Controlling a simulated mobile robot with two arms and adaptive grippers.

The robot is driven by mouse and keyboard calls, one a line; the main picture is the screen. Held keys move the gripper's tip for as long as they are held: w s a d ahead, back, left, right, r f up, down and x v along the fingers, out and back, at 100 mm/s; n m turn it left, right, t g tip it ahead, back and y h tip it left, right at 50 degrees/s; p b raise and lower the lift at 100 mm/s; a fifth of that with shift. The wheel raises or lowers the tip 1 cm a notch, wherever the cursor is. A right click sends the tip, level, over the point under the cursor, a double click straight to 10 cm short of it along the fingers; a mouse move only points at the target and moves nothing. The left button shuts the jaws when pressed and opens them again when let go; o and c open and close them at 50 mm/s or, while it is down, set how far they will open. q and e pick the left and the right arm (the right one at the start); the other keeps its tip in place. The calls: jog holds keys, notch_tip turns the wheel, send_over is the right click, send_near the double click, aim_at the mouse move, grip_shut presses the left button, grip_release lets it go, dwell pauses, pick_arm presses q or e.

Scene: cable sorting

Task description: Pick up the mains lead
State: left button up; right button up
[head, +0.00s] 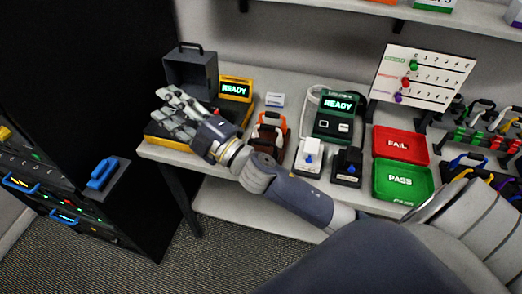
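My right gripper (166,109) is above the yellow-edged tester at the bench's left end, in front of a dark grey open box. Its fingers are spread, with nothing seen between them. I cannot tell for sure which thing is the mains lead. An orange and brown coiled cable (268,132) lies on the bench to the right of my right gripper, apart from it. Several coloured cables (487,130) hang on a rack at the far right. My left gripper is not in view.
The grey box (190,68) stands at the back left. A yellow READY unit (236,89), green READY tester (334,117), white socket block (309,157), black block (347,166), red FAIL tray (376,145) and green PASS tray (377,187) fill the bench. A black cabinet (95,110) stands left.

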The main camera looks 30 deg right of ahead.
jog(key=s+a+r+n+g+y, duration=0.2)
jog(key=a+r+n+g+y, duration=0.25)
jog(key=a+n+y, duration=0.5)
jog(key=n+g+h, duration=1.5)
jog(key=n+h, duration=0.1)
jog(key=h, duration=0.2)
send_over(262, 140)
notch_tip(262, 140, down, 14)
jog(key=shift+s+f, duration=0.1)
jog(key=shift+s, duration=0.05)
jog(key=shift+s+d+f, duration=0.1)
jog(key=shift+d+f, duration=0.05)
jog(key=shift+d, duration=0.15)
notch_tip(262, 140, down, 5)
jog(key=shift+a+r+p, duration=0.1)
jog(key=shift+r+p, duration=0.1)
jog(key=shift+p, duration=0.5)
jog(key=shift+f+p, duration=0.4)
jog(key=shift+f, duration=0.15)
jog(key=f+p, duration=0.1)
jog(key=f, duration=0.2)
jog(key=shift+w+a+f+p, duration=0.15)
jog(key=shift+w+f+p, duration=0.05)
jog(key=shift+f+p, duration=0.15)
jog(key=shift+f, duration=0.45)
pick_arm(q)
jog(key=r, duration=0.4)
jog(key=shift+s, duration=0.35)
pick_arm(e)
grip_shut()
